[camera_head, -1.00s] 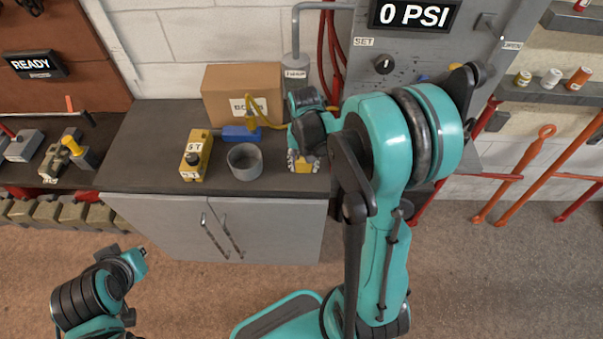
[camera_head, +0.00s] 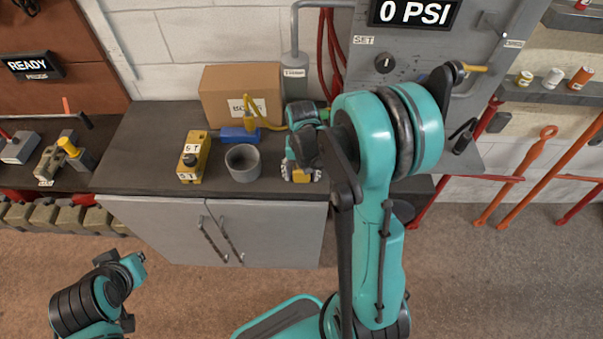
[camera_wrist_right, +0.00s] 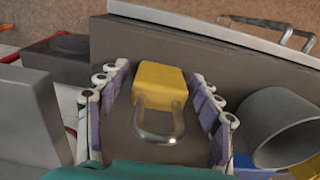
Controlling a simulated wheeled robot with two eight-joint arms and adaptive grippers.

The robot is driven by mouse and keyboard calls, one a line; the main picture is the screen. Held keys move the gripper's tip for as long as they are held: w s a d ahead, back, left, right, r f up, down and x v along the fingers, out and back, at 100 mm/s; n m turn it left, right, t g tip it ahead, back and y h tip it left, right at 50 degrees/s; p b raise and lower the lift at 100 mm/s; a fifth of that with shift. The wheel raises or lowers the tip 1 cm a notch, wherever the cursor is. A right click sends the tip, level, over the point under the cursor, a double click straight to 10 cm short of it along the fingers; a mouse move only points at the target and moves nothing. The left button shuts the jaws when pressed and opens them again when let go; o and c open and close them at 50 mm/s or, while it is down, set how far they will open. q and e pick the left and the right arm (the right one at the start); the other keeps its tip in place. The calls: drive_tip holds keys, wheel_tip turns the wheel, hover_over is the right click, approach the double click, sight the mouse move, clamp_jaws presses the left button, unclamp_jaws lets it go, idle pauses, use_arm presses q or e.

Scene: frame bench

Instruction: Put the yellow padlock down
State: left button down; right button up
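The yellow padlock (camera_wrist_right: 160,82) lies on the dark bench top, its bare metal shackle pointing toward my wrist in the right wrist view. My right gripper (camera_wrist_right: 160,78) is open around it, one finger on each side. A narrow strip of dark bench shows between the padlock and each finger. In the head view my right gripper (camera_head: 301,172) points down at the bench top, right of the grey cup, with a bit of the yellow padlock (camera_head: 302,179) showing under it.
A grey cup (camera_head: 243,163) stands close left of the right gripper. A yellow control box (camera_head: 194,158), a blue block (camera_head: 239,135) and a cardboard box (camera_head: 241,92) stand on the bench (camera_head: 130,160). The bench's front edge is close to the gripper.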

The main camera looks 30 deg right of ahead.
drive_tip(key=shift+r, duration=0.25)
wheel_tip(320, 180, up, 11)
drive_tip(key=p, duration=0.3)
drive_tip(key=shift+p, duration=0.4)
drive_tip(key=s+a+r+n+t, duration=0.6)
drive_tip(key=s+a+r+t, duration=0.1)
drive_tip(key=s+a, duration=0.3)
drive_tip(key=shift+s+a+r, duration=0.2)
drive_tip(key=shift+r, duration=0.25)
